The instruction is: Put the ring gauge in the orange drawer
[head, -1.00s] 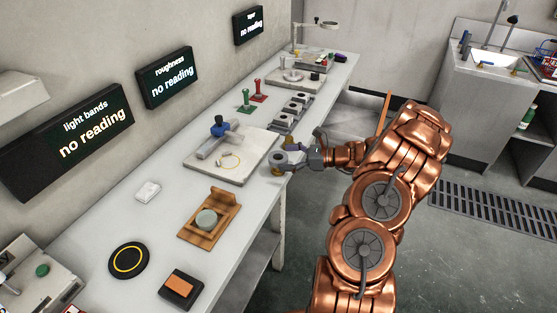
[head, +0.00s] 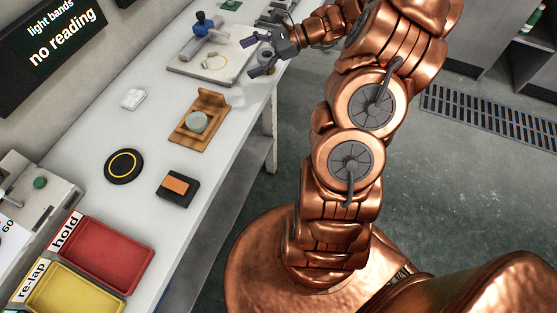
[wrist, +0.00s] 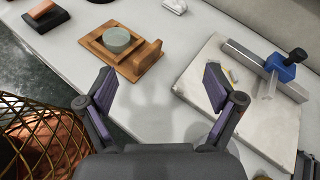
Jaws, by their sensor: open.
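My gripper (head: 257,55) is open, its two dark fingers spread at the right edge of the pale stone plate (head: 188,64). I cannot pick out the ring gauge for certain in either current view. A grey-green disc (head: 197,122) sits on a wooden stand (head: 213,101), apart from my gripper; both also show ahead in the wrist view. The orange drawer is not in view.
A blue-topped clamp (head: 201,22) and metal bar stand on the stone plate. Along the bench lie a white block (head: 132,98), a black disc (head: 123,166), an orange-topped black box (head: 178,188), a red tray (head: 102,252) and a yellow tray (head: 72,291). Bench between stand and plate is clear.

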